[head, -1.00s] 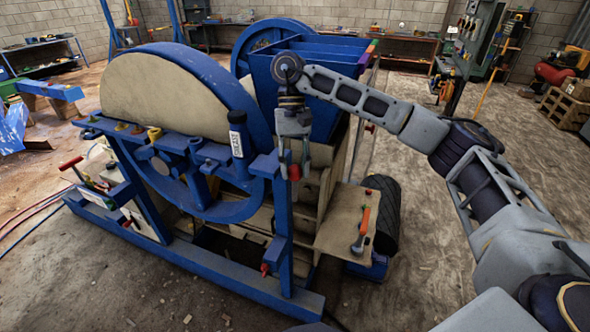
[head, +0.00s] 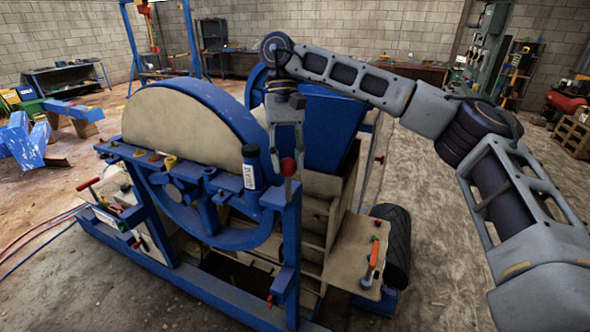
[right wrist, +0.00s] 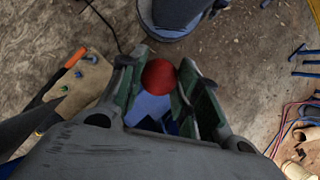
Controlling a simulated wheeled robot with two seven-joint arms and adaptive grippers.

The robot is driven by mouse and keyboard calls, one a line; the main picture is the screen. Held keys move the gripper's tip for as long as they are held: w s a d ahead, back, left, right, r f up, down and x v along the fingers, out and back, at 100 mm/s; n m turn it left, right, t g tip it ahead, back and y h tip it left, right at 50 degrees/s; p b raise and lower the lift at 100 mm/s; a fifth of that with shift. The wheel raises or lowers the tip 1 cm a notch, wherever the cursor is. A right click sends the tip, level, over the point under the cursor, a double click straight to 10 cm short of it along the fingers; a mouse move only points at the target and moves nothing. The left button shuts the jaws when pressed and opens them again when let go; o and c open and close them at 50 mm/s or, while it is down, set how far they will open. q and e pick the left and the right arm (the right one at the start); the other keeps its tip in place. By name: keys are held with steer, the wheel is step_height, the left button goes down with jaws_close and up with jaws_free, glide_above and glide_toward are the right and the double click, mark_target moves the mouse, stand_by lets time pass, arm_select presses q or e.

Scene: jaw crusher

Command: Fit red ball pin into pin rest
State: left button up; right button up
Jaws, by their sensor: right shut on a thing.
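My right gripper (head: 288,168) is shut on the red ball pin (head: 288,166), whose red ball shows between the fingers. In the right wrist view the red ball (right wrist: 158,77) sits between the two dark green finger pads (right wrist: 157,95), with blue metal behind it. The pin's shaft cannot be made out clearly. In the head view the gripper overlaps the top of the blue front post (head: 288,225) of the crusher; contact cannot be told. I cannot single out the pin rest. My left gripper is not in view.
The blue jaw crusher (head: 240,238) has a large flywheel (head: 190,118) and a dark labelled cylinder (head: 250,168) close left of the gripper. A wooden shelf (head: 350,250) with an orange-handled tool (head: 372,262) juts out at right, beside a black tyre (head: 394,240). Open floor lies further right.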

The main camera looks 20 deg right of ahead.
steer(key=s+a+r+n+h+p, duration=0.1)
steer(key=s+a+r+n+p, duration=0.3)
steer(key=a+r, duration=0.85)
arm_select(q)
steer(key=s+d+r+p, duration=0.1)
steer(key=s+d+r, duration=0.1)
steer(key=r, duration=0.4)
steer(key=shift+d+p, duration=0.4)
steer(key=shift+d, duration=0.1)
arm_select(e)
steer(key=s+a+f+n+t+h, duration=0.1)
steer(key=n+t, duration=0.3)
steer(key=n, duration=0.9)
steer(key=s+a+f+n+t+h, duration=0.1)
steer(key=s+a+f+n+t, duration=0.1)
steer(key=n, duration=1.1)
steer(key=a+f+t, duration=0.1)
steer(key=a, duration=0.1)
steer(key=shift+s+a+f+t+h, duration=0.15)
steer(key=shift+s+a+t+h, duration=0.1)
steer(key=shift+a+t+h, duration=0.15)
stand_by(1.4)
